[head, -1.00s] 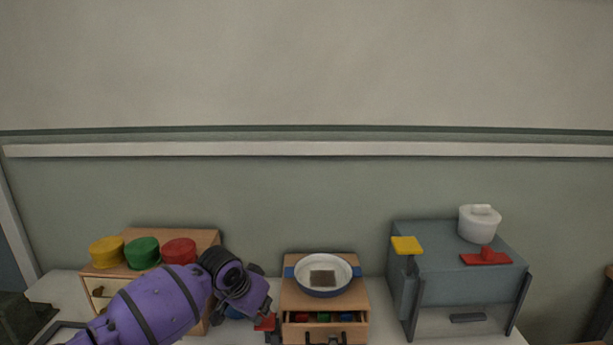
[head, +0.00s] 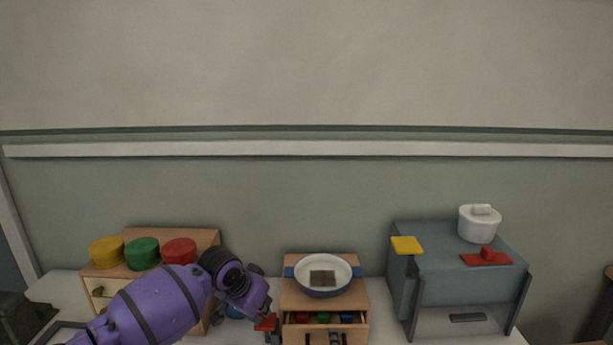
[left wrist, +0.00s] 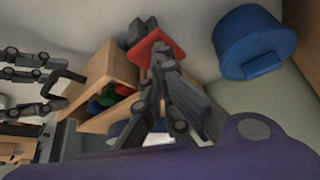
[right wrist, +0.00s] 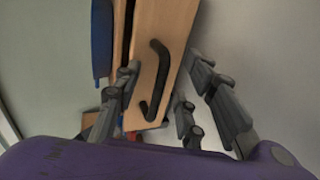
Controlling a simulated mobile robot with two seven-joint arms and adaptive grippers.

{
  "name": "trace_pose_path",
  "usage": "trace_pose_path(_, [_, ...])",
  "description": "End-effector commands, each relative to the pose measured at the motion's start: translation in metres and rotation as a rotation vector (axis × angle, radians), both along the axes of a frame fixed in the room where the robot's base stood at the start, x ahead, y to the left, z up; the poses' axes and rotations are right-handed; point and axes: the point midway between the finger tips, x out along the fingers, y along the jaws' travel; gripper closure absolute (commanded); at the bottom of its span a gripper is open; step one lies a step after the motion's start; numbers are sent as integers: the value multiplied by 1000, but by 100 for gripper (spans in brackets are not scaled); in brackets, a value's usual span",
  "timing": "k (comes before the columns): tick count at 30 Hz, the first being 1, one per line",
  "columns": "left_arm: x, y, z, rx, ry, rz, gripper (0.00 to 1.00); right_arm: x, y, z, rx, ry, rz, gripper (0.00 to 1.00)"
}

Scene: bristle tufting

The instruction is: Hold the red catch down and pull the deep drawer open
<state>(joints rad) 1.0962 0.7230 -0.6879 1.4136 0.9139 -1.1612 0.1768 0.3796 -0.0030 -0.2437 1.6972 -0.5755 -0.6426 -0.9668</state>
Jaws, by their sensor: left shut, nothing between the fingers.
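The wooden cabinet (head: 289,301) stands mid-table with its deep drawer (head: 325,337) partly out; red, green and blue pieces show inside. The red catch (head: 266,323) is at the cabinet's left side and also shows in the left wrist view (left wrist: 143,50). My left gripper (left wrist: 162,52) is shut and empty, its fingertips at the catch, seemingly touching it; how far down the catch is, I cannot tell. My right gripper (right wrist: 158,82) is open, its fingers on either side of the drawer's black handle (right wrist: 150,85), apart from it as far as I see.
A blue-rimmed bowl (head: 323,289) with a dark block sits on the cabinet. A blue round container (left wrist: 248,42) stands beside the catch. A wooden box with yellow, green and red lids (head: 179,251) is at left; a grey cabinet (head: 450,262) with a white pot is at right.

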Motion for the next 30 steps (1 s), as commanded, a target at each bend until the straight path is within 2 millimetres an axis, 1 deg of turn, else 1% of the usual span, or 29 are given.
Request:
trace_pose_path(24, [0, 0, -1, 1, 1, 0, 100, -61, 0, 23, 0, 1, -1, 62])
trace_pose_path(30, [0, 0, -1, 1, 1, 0, 100, -72, 0, 27, 0, 1, 0, 62])
